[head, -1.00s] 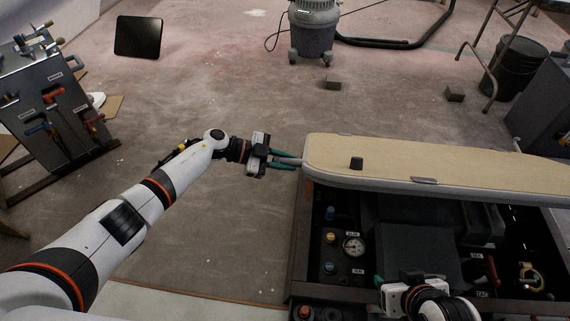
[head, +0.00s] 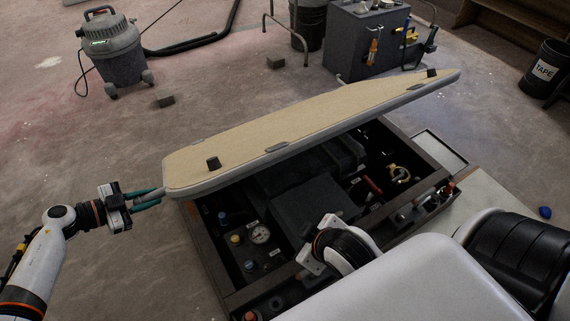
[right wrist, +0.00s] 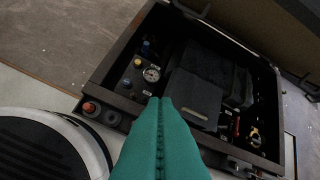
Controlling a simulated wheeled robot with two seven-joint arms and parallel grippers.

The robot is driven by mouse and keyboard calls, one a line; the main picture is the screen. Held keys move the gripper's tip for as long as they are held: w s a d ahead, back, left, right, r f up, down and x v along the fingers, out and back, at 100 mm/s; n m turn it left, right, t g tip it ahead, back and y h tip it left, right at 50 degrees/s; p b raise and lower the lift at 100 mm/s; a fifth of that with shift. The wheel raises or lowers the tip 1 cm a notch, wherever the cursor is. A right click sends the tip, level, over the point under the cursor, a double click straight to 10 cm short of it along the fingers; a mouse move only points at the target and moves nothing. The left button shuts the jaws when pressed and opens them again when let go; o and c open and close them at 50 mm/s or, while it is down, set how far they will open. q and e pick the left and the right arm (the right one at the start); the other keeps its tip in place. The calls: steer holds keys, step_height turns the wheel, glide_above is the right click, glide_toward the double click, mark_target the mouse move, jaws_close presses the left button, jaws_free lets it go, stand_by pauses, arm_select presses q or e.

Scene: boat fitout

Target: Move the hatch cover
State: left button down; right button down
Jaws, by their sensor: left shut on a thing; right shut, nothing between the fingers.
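The hatch cover (head: 300,122) is a long tan board with a grey rim and small dark fittings. In the head view it lies slanted over the far side of the dark open hatch box (head: 290,284), leaving the near part uncovered. My left gripper (head: 150,198) is shut on the cover's left end. My right gripper is hidden behind its wrist in the head view. In the right wrist view its green fingers (right wrist: 160,135) are shut together with nothing between them, above the near side of the box. The cover's underside shows at the top right there (right wrist: 250,40).
Inside the box are a gauge (head: 260,234), coloured knobs, a dark block (head: 310,208) and brass fittings (head: 398,173). A vacuum (head: 113,50), small blocks (head: 166,101), a grey cabinet (head: 365,40) and a TAPE bucket (head: 545,70) stand beyond. Floor left of the box is clear.

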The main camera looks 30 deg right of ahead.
arm_select(q)
steer(key=shift+w+a, duration=0.1)
arm_select(e)
steer(key=w+d+r+n+t+h, duration=0.1)
steer(key=w+d+n+t, duration=0.2)
steer(key=n, duration=1)
steer(key=w+d+r+n+t, duration=0.25)
steer(key=d+n, duration=0.25)
steer(key=n, duration=0.8)
steer(key=w+f+n+y, duration=0.1)
steer(key=w+n, duration=0.3)
steer(key=w, duration=0.7)
steer(key=shift+a+n+t, duration=0.15)
steer(key=shift+n+t, duration=0.25)
steer(key=shift+t, duration=0.05)
steer(key=shift+w, duration=0.1)
